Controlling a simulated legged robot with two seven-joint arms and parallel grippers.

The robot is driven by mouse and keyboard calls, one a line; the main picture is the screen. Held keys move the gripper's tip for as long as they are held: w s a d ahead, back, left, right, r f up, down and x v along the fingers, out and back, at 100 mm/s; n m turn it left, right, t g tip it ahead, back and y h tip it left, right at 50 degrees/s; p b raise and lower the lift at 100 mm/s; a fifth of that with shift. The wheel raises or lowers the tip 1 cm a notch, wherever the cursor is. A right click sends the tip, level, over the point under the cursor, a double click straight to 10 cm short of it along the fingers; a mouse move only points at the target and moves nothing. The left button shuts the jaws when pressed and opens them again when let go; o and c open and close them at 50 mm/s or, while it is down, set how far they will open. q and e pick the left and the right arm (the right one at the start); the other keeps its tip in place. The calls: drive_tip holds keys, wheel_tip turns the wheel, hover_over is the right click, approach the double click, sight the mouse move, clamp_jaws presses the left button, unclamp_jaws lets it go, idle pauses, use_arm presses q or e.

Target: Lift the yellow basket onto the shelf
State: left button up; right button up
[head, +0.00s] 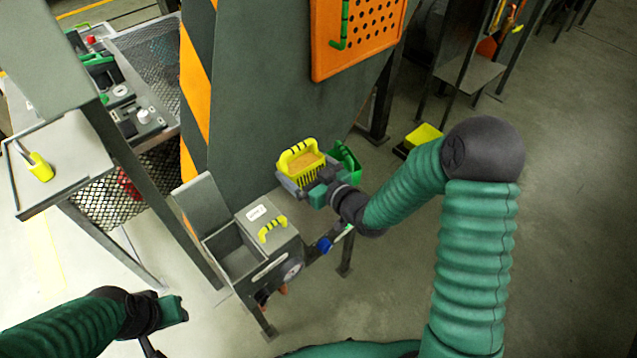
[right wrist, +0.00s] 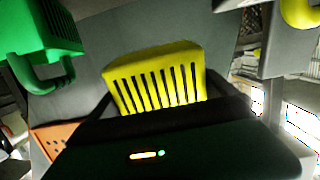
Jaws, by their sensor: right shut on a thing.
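The yellow basket (head: 303,163) is slatted and has a raised handle and tan contents. It is near the middle of the head view, over a grey ledge on the machine. My right gripper (head: 306,186) is shut on the basket's near side. In the right wrist view the basket's slatted wall (right wrist: 155,80) shows between the fingers. I cannot tell whether the basket touches the ledge. My left gripper (head: 172,310) is low at the left of the head view, away from the basket; its finger opening is not clear. I cannot make out which surface is the shelf.
A green basket (head: 345,160) stands just right of the yellow one; it also shows in the right wrist view (right wrist: 40,40). A grey box with a yellow handle (head: 272,229) is in front. An orange perforated panel (head: 357,35) is above. Open floor lies right.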

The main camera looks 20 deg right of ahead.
sight(301, 183)
drive_tip(key=s+f+t+b, duration=0.1)
drive_tip(key=b, duration=0.1)
drive_tip(key=s+a+f+t+y+b, duration=0.1)
drive_tip(key=b, duration=0.1)
drive_tip(key=shift+a+f, duration=0.15)
drive_tip(key=shift+a, duration=0.1)
drive_tip(key=shift+s+d+f+b, duration=0.1)
drive_tip(key=shift+f+b, duration=0.25)
drive_tip(key=shift+b, duration=0.05)
use_arm(q)
drive_tip(key=s+b+x, duration=0.1)
drive_tip(key=b+x, duration=0.1)
drive_tip(key=x, duration=0.3)
drive_tip(key=s+b+x, duration=0.1)
drive_tip(key=b+x, duration=0.1)
drive_tip(key=x, duration=0.4)
drive_tip(key=shift+s+a+f+b, duration=0.2)
drive_tip(key=shift+s+f+b, duration=0.15)
drive_tip(key=shift+f+b, duration=0.1)
use_arm(e)
wheel_tip(301, 183, down, 6)
drive_tip(key=shift+r, duration=0.15)
use_arm(q)
drive_tip(key=shift+f+b, duration=0.45)
use_arm(e)
drive_tip(key=shift+f, duration=0.55)
drive_tip(key=o, duration=1.3)
